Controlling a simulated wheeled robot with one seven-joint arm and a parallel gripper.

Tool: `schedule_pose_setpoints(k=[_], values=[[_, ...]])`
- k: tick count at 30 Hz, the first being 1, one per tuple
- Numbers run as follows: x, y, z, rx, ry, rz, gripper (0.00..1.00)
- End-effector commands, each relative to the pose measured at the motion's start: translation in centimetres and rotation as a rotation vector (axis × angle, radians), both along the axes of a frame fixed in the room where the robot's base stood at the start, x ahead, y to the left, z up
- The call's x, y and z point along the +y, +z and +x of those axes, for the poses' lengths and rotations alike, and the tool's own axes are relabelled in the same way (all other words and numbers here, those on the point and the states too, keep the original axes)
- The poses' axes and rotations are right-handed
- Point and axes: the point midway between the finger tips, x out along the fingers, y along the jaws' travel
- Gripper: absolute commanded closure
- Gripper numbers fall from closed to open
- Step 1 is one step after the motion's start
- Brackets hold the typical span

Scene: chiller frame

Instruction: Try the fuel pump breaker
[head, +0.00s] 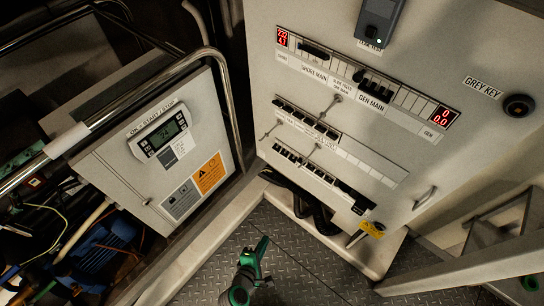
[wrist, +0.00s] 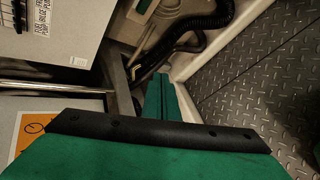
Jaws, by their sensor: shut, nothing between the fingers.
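A grey electrical panel (head: 262,60) fills the upper right of the head view. It carries a middle breaker row (head: 305,118) and a lower breaker row (head: 310,167), with black switches and white label strips. My green gripper (head: 262,246) is below the panel, over the floor and apart from the breakers. Its fingers are shut and empty. In the wrist view the gripper (wrist: 162,82) points towards black hoses, and a panel corner with breakers shows at upper left.
A cabinet with a display (head: 160,135) and an orange warning label (head: 209,175) stands at left, with a metal rail (head: 90,125) beside it. Black hoses (head: 318,212) run below the panel. A yellow tag (head: 372,229) hangs at its lower edge. The chequer-plate floor (head: 300,270) is clear.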

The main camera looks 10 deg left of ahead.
Motion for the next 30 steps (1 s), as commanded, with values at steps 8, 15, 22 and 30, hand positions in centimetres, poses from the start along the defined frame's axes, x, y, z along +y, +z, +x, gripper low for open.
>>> schedule_pose_setpoints(k=[8, 15, 22, 30], values=[[1.0, 1.7, 7.6, -0.027, 0.101, -0.510, 1.00], [2.8, 6.9, 13.6, -0.085, 0.105, -0.950, 1.00], [5.1, 12.8, 17.2, -0.148, 0.044, -1.269, 1.00], [6.3, 15.7, 18.3, -0.175, -0.005, -1.403, 1.00]])
